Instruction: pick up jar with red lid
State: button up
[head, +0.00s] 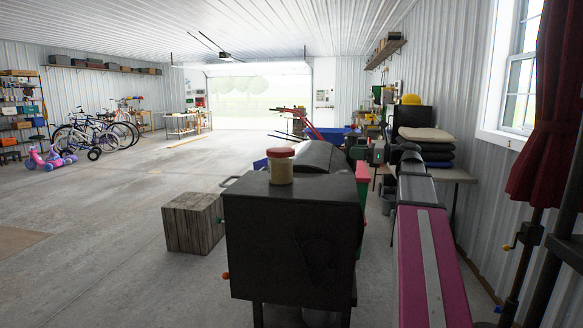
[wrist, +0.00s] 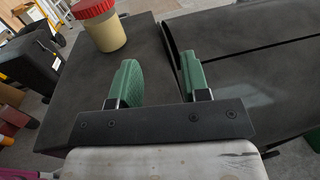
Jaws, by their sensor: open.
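The jar with the red lid (head: 281,165) stands upright on the flat top of a black metal box (head: 290,225), near its far edge. Its body is pale tan. In the wrist view the jar (wrist: 106,35) is at the upper left, ahead and left of my gripper (wrist: 158,64). My gripper's two green fingers are spread apart with nothing between them. They appear over the black surface, beside the seam next to the rounded part. The jar is outside the fingers and not visibly touched.
A rounded black drum (head: 308,157) adjoins the box behind the jar. A wooden block (head: 193,222) stands on the floor to the left. A table with stacked cushions (head: 425,145) and a red curtain (head: 545,110) are at the right. Open concrete floor lies left.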

aim_at(281, 159)
jog(key=j+z, duration=0.2)
jog(key=j, duration=0.25)
jog(key=j+z, duration=0.2)
jog(key=j, duration=0.25)
jog(key=j+z, duration=0.2)
jog(key=j, duration=0.25)
jog(key=j+z, duration=0.25)
jog(key=j, duration=0.2)
jog(key=k+j+z, duration=0.2)
jog(key=j, duration=0.2)
jog(key=j+z, duration=0.2)
jog(key=j, duration=0.25)
jog(key=k+j+z, duration=0.2)
jog(key=j, duration=0.15)
jog(key=k+j+z, duration=0.2)
jog(key=j, duration=0.2)
jog(key=i, duration=0.05)
